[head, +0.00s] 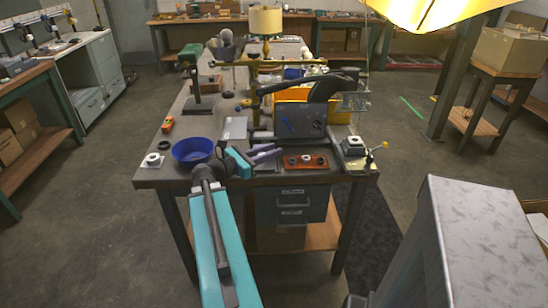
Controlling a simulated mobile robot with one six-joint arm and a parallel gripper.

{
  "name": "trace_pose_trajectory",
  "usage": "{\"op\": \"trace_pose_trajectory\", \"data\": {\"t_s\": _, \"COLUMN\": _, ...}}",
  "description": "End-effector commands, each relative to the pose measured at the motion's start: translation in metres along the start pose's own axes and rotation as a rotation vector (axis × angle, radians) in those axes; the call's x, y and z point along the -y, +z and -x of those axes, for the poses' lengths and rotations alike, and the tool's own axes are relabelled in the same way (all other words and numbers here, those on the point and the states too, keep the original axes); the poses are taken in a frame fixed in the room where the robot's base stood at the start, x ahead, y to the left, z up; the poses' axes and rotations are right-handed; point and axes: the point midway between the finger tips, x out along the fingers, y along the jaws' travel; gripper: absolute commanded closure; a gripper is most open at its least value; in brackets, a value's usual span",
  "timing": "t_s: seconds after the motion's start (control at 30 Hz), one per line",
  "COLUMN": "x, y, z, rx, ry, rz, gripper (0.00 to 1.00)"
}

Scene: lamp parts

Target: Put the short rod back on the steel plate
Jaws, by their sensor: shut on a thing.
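My gripper (280,151) has purple fingers and is low over the front middle of the workbench, pointing right. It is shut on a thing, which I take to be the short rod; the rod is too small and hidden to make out. A flat light grey plate (235,128), which looks like the steel plate, lies on the bench just behind and left of my gripper. Whether the fingers touch the bench cannot be told.
A blue bowl (193,151) stands left of my wrist. An orange-brown block with round fittings (305,162) lies right of the fingers. A dark machine (300,120) stands behind them. A white pad with a ring (152,160) lies at the left front corner.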

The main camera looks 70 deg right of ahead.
Motion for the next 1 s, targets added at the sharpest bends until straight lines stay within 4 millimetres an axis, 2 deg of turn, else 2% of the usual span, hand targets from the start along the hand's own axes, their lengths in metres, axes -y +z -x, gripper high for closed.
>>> {"op": "trace_pose_trajectory", "data": {"t_s": 0.53, "x": -0.03, "y": -0.002, "z": -0.034, "rx": 0.001, "ry": 0.0, "rz": 0.0, "gripper": 1.0}}
{"op": "trace_pose_trajectory", "data": {"t_s": 1.0, "x": -0.032, "y": -0.002, "z": -0.037, "rx": 0.001, "ry": 0.0, "rz": 0.0, "gripper": 1.0}}
